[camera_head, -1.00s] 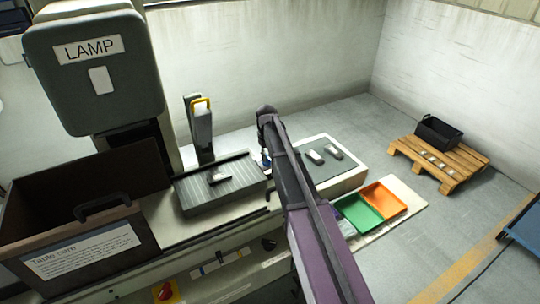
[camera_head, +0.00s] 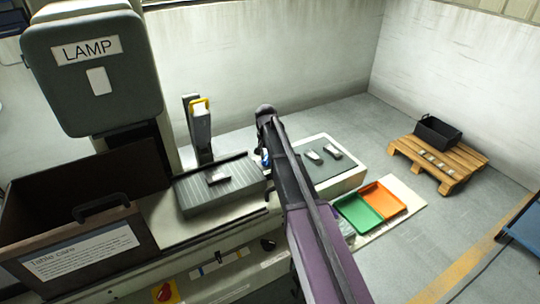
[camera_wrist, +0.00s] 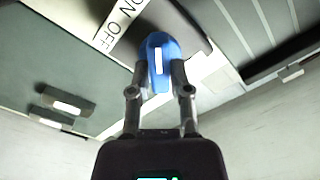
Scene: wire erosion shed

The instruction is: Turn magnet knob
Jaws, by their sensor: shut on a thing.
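The magnet knob (camera_wrist: 157,55) is blue with a white pointer stripe, in the wrist view. My gripper (camera_wrist: 160,82) is shut on it, one finger on each side. The knob sits beside a white label (camera_wrist: 121,22) reading "ON OFF". In the head view only a bit of blue (camera_head: 265,158) shows beside my arm, which hides the gripper and most of the knob. The ribbed grey magnetic plate (camera_head: 222,187) lies left of my arm with a small metal block (camera_head: 217,178) on it.
A dark pad (camera_head: 314,167) with two small blocks lies right of my arm. Green (camera_head: 358,212) and orange (camera_head: 383,200) trays, a pallet (camera_head: 455,172) with a black bin (camera_head: 437,132), and a large brown box (camera_head: 60,210) stand around. A yellow-handled post (camera_head: 200,125) rises behind the plate.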

